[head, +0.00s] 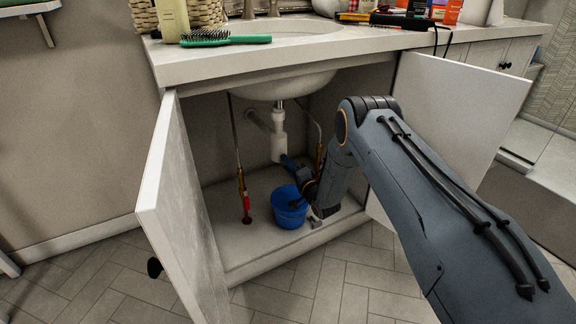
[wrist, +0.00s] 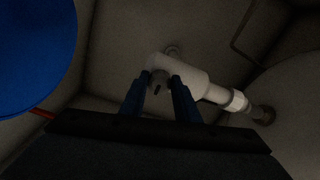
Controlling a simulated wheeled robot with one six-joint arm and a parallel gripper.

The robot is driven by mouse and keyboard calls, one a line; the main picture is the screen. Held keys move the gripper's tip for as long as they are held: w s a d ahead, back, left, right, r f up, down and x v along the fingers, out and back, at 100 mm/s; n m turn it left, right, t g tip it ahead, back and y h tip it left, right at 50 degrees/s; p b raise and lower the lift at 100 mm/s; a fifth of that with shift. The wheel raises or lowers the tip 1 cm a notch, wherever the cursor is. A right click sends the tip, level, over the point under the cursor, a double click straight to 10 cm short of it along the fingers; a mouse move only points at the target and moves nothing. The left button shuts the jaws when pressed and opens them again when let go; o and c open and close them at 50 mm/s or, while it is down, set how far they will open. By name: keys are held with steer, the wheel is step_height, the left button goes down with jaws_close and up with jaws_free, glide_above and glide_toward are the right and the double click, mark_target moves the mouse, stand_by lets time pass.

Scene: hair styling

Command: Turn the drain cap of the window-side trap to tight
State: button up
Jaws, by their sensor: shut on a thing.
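The white drain trap (head: 278,148) hangs below the basin inside the open cabinet. It also shows in the wrist view as a pale body (wrist: 188,74) with a pipe running right to the wall. My gripper (head: 286,160) reaches in from the right to the trap's lower end. In the wrist view its two blue fingers (wrist: 161,80) stand on either side of the drain cap (wrist: 159,77) and are shut on it. The cap is mostly hidden by the fingers, and its turn angle cannot be read.
A blue bucket (head: 289,212) stands on the cabinet floor below my gripper; it also shows in the wrist view (wrist: 32,50). Supply pipes (head: 241,180) rise on both sides of the trap. Open doors (head: 180,205) flank the cabinet. A green brush (head: 225,39) lies on the counter.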

steer(key=o, duration=1.1)
steer(key=shift+c, duration=0.2)
steer(key=p+v, duration=0.2)
steer(key=v, duration=0.5)
steer(key=shift+s+d, duration=0.25)
steer(key=shift+r, duration=0.1)
